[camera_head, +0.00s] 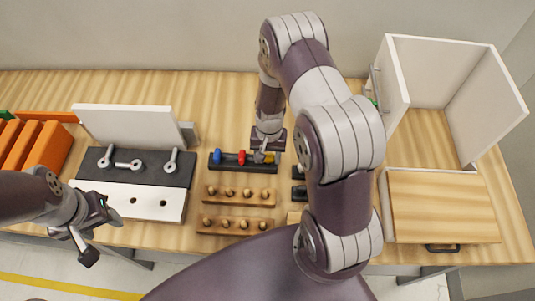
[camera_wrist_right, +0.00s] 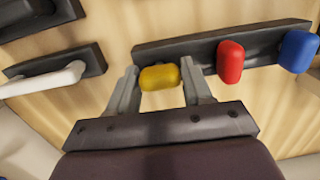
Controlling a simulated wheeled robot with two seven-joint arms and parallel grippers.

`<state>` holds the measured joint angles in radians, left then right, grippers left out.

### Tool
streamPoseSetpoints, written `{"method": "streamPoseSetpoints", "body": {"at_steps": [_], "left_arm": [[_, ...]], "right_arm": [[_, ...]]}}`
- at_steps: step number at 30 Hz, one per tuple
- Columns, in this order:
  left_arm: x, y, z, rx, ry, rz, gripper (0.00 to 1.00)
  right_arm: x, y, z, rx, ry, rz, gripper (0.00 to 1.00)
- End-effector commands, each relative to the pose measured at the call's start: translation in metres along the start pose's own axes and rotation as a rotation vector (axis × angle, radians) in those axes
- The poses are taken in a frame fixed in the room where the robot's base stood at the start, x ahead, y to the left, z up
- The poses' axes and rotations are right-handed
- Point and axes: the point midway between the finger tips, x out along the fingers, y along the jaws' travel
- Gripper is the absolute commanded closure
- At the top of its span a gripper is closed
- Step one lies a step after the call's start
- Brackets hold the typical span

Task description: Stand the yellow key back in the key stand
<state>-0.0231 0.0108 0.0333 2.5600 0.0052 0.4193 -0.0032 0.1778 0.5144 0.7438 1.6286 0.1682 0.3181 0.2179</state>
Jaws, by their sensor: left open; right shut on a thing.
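The key stand (camera_head: 245,168) is a long dark block on the table. It also shows in the right wrist view (camera_wrist_right: 195,50). A blue key (camera_head: 217,156) and a red key (camera_head: 241,157) stand upright in it. The yellow key (camera_wrist_right: 160,77) is between the fingers of my right gripper (camera_wrist_right: 161,86), which is shut on it. In the head view the yellow key (camera_head: 269,158) is at the stand's right end, partly hidden by the gripper. I cannot tell whether its lower part is in the stand. My left gripper (camera_head: 93,232) is open and empty at the table's front left.
Two wooden peg racks (camera_head: 238,196) lie in front of the stand. A dark and white panel (camera_head: 135,200) with metal handles is left of it. Dark blocks (camera_head: 299,188) lie to the right, partly behind my arm. A white cabinet (camera_head: 430,75) stands at the back right.

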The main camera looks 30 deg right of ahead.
Motion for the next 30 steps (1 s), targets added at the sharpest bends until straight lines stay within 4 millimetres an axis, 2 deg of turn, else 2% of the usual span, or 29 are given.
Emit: {"method": "streamPoseSetpoints", "body": {"at_steps": [8,9,11,21,30], "left_arm": [[0.000,0.000,0.000,0.000,0.000,0.000,0.44],[0.000,0.000,0.000,0.000,0.000,0.000,0.44],[0.000,0.000,0.000,0.000,0.000,0.000,0.44],[-0.002,0.000,0.000,0.000,0.000,0.000,0.44],[-0.022,0.000,-0.003,0.000,0.000,0.000,0.44]], "right_arm": [[0.001,0.000,0.000,0.000,0.000,0.000,0.96],[0.001,0.000,0.000,0.000,0.000,0.000,0.40],[0.001,0.000,0.000,0.000,0.000,0.000,0.21],[-0.002,0.000,0.000,0.000,0.000,0.000,0.20],[-0.025,-0.001,0.002,0.000,0.000,0.000,0.20]]}}
